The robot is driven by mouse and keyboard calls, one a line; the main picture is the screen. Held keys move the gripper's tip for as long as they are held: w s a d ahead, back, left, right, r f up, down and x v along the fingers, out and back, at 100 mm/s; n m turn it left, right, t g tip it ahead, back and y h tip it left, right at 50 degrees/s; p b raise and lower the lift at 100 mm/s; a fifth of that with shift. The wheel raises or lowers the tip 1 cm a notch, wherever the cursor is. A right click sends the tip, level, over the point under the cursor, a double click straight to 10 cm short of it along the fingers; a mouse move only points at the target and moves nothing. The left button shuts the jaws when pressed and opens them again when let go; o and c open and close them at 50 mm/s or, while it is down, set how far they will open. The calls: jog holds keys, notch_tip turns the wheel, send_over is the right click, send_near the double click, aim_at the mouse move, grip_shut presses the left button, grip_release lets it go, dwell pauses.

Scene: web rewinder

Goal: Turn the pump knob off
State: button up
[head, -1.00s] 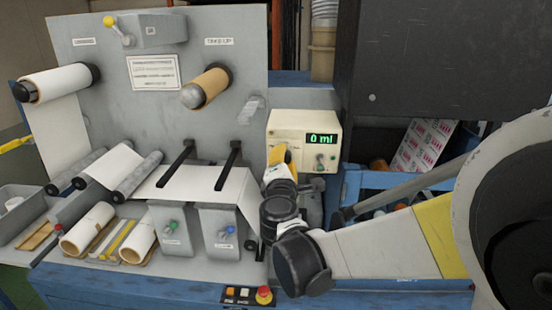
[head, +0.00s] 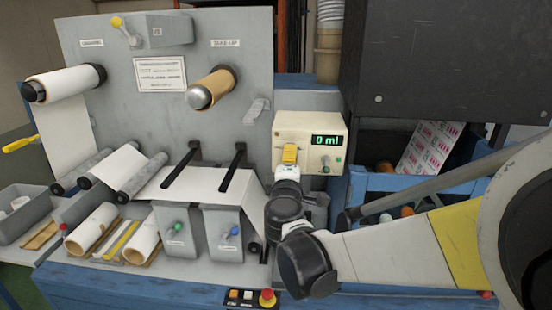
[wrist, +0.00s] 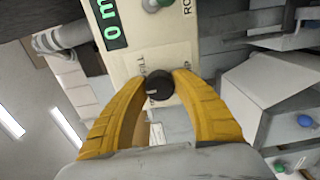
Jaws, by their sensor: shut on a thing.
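The pump is a cream box (head: 339,155) with a green display reading 0 ml, behind the middle of the bench. My gripper (head: 290,152) is at the left part of its front face in the head view and hides the knob there. In the wrist view the black round knob (wrist: 159,86) sits between the tips of my yellow fingers (wrist: 163,80). The fingers are shut on it, one on each side. A pale mark shows on the knob. Lettering on the panel around it is partly hidden; "FILL" can be partly read.
Two grey boxes with a green knob (head: 177,226) and a blue knob (head: 234,231) stand at left. A red stop button (head: 267,297) is at the front edge. A dark cabinet (head: 445,60) rises at right.

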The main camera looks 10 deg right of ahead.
jog(key=o, duration=1.2)
jog(key=shift+s, duration=0.1)
jog(key=v, duration=1.1)
jog(key=shift+s, duration=0.35)
jog(key=shift+a, duration=0.2)
